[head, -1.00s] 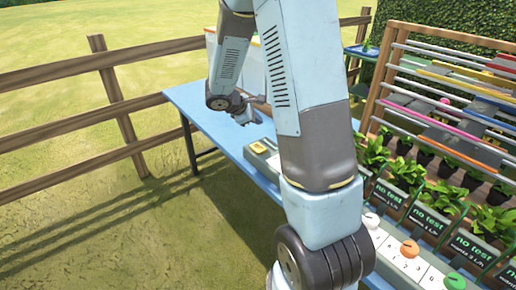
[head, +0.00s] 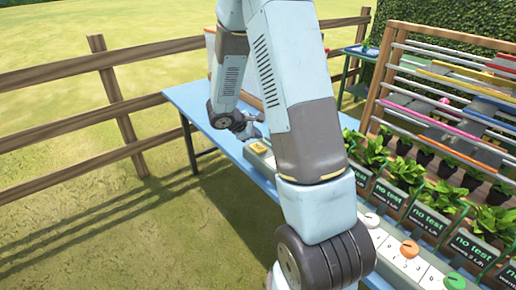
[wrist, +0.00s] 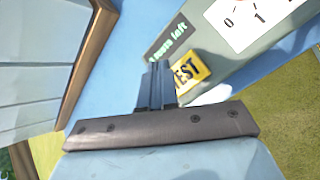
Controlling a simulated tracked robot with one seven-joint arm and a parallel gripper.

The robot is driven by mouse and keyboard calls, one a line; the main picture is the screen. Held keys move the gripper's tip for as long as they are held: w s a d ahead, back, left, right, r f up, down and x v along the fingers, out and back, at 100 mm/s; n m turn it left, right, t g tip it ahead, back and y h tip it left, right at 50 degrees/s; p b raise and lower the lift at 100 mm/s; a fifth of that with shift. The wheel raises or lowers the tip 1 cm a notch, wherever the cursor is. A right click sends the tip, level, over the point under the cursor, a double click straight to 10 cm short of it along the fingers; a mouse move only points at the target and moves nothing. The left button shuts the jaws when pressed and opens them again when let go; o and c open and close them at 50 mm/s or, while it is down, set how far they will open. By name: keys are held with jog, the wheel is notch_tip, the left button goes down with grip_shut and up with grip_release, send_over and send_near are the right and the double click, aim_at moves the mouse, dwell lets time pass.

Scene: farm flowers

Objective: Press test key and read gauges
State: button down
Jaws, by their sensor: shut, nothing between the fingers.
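The yellow test key (head: 259,147) sits on a long grey console (head: 263,161) on the blue table. In the wrist view the key (wrist: 190,70) shows the letters "EST"; its left part is hidden behind my fingers. My gripper (wrist: 157,80) is shut and empty, its fingertips overlapping the key's left edge in the picture; I cannot tell whether they touch it. In the head view my gripper (head: 250,130) is just behind the key. A green display beside the key ends in "left"; its first part is blurred. A white numbered gauge strip (head: 405,262) shows at the lower right, partly behind my arm.
Round white, orange (head: 410,249) and green knobs stand along the strip. Several potted plants with "no test" signs (head: 431,219) line the table's right side, before a rack of coloured rails (head: 450,85). A wooden fence (head: 125,125) runs left. Grass there is clear.

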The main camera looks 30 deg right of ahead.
aim_at(262, 145)
jog(key=shift+f, duration=1.25)
jog(key=shift+f, duration=0.8)
dwell(2.0)
dwell(0.4)
jog(key=shift+r, duration=0.9)
jog(key=shift+r, duration=2.5)
